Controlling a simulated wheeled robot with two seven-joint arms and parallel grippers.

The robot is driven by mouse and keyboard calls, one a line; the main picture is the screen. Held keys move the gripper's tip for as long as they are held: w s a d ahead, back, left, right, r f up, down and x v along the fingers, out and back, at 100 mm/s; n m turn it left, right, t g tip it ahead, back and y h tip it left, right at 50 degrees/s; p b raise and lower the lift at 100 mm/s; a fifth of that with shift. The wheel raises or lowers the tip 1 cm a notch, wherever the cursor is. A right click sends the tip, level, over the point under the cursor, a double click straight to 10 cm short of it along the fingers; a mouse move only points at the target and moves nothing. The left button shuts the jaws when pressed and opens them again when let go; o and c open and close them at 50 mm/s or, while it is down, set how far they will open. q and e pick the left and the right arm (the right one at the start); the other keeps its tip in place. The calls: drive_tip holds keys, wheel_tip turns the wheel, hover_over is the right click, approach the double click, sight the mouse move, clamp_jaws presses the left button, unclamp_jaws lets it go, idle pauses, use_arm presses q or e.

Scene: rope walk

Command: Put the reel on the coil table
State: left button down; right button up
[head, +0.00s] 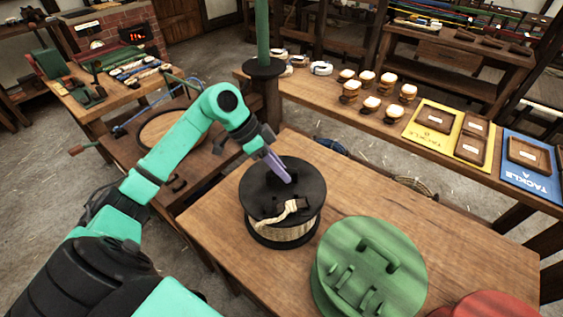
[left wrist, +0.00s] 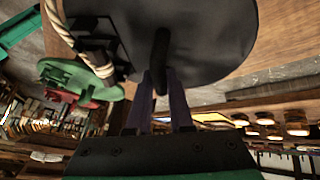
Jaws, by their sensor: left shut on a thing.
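The reel (head: 284,230) has black round flanges and tan rope wound between them, with a loose rope end on its top. It is upright at the left part of a wooden table (head: 440,236); I cannot tell whether it touches the top. My left gripper (head: 286,174) reaches down to the reel's upper flange. In the left wrist view the fingers (left wrist: 160,95) are closed on a black handle of the reel (left wrist: 215,35). No label shows which table is the coil table. My right gripper is not in view.
A green round lidded thing (head: 385,250) and a red one (head: 487,305) stand right of the reel. A lower bench with a round wooden disc (head: 172,130) lies to the left.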

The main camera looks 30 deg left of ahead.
use_arm(q)
drive_tip(key=c, duration=0.8)
unclamp_jaws()
drive_tip(key=shift+s, duration=0.1)
drive_tip(key=shift+r, duration=0.1)
drive_tip(key=v, duration=1.2)
drive_tip(key=shift+b, duration=0.45)
